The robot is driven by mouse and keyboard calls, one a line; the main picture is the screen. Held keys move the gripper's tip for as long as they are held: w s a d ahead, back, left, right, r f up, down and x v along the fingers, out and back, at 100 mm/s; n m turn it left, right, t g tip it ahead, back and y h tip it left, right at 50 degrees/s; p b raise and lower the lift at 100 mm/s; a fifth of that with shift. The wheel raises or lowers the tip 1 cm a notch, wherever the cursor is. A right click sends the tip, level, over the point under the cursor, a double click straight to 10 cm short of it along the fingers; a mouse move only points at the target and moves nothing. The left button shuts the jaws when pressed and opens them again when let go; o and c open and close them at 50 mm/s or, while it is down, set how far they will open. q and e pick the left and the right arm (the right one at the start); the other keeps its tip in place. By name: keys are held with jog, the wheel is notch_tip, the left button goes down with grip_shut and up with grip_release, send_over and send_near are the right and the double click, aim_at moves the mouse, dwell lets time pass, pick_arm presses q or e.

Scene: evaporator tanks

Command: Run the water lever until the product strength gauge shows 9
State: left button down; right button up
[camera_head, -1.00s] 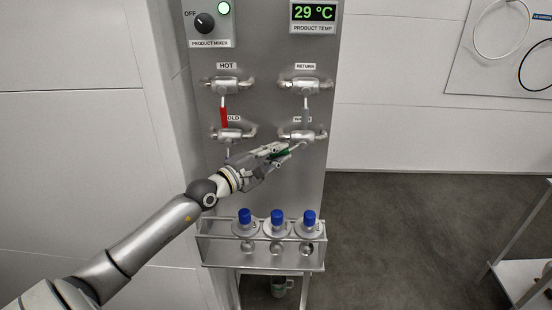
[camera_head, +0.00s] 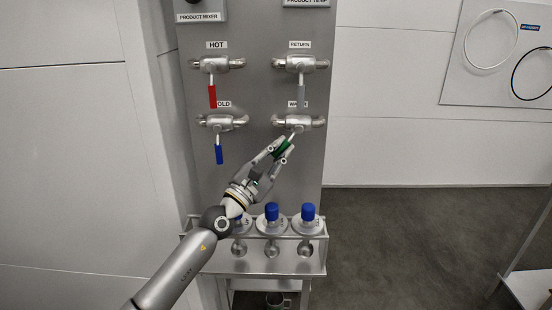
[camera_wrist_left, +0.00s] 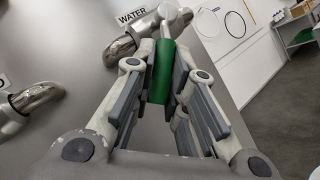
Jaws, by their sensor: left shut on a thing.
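The water lever has a green handle (camera_head: 286,148) and hangs down and to the left from its valve (camera_head: 299,122) on the grey panel, under the WATER label. My left gripper (camera_head: 281,150) is shut on this green handle. In the left wrist view the green handle (camera_wrist_left: 160,72) is between the fingers, just below the WATER label (camera_wrist_left: 131,16). The product strength gauge is not in these views. My right gripper is not in view.
The red HOT lever (camera_head: 212,96), grey RETURN lever (camera_head: 301,92) and blue COLD lever (camera_head: 219,154) hang nearby. A shelf (camera_head: 530,285) stands at the right, with open floor between.

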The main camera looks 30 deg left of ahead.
pick_arm(q)
jog(key=shift+w+d+f+n+b, duration=0.1)
jog(key=shift+d+f+n+b, duration=0.1)
jog(key=shift+n+b, duration=0.1)
jog(key=c, duration=1.4)
grip_release()
jog(key=shift+c, duration=0.2)
jog(key=shift+s+a+f, duration=0.1)
jog(key=shift+s+f, duration=0.2)
jog(key=shift+s, duration=0.2)
jog(key=s+a, duration=0.1)
jog(key=s, duration=1.1)
jog(key=shift+a+r, duration=0.1)
dwell(3.9)
